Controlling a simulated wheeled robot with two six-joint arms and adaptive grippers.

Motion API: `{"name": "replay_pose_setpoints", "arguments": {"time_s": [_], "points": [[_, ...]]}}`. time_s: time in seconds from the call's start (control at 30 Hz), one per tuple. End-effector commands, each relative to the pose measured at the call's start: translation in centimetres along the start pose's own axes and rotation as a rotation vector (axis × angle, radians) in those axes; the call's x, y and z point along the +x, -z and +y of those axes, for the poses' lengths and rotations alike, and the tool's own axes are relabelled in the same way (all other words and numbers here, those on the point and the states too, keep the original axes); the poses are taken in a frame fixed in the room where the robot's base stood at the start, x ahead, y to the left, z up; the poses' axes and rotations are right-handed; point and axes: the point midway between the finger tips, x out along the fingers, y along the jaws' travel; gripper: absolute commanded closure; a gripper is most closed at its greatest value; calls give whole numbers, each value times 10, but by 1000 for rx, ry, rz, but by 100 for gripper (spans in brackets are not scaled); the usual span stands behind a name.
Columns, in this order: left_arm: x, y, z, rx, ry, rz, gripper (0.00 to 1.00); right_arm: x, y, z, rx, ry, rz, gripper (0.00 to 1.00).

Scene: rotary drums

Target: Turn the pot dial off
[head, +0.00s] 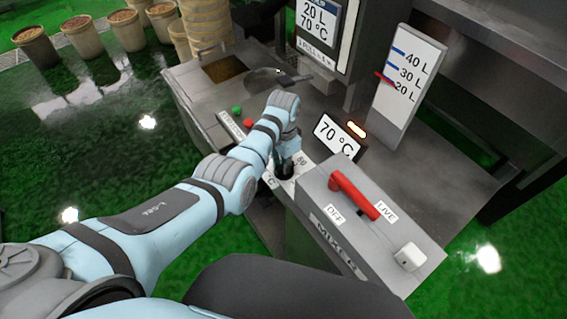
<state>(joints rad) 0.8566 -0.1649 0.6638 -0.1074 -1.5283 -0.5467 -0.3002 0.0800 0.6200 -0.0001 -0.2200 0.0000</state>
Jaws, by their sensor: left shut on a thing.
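My left arm reaches in from the left, and my left gripper (286,165) points down at the pot dial on the machine's front ledge. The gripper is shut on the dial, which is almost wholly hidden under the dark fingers. Part of the white dial plate (301,160) shows around it, with "80" and "°C" marks. The dial's exact pointer position cannot be seen. A tilted display (338,136) behind the dial reads 70 °C. My right gripper is not in view.
Right of the dial is a grey mixer box (368,232) with a red lever (354,195) between OFF and LIVE labels and a white knob (410,257). Green and red buttons (248,124) sit left. A level gauge (408,78) stands behind. Several filled buckets (85,37) stand back left.

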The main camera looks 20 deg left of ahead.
Motion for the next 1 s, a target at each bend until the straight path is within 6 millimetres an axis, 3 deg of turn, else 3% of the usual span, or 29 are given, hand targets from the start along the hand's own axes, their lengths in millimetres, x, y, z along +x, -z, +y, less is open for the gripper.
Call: {"name": "replay_pose_setpoints", "arguments": {"time_s": [1.0], "points": [[-2, 1, -2, -962, 1, 6, 100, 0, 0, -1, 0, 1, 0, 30]]}}
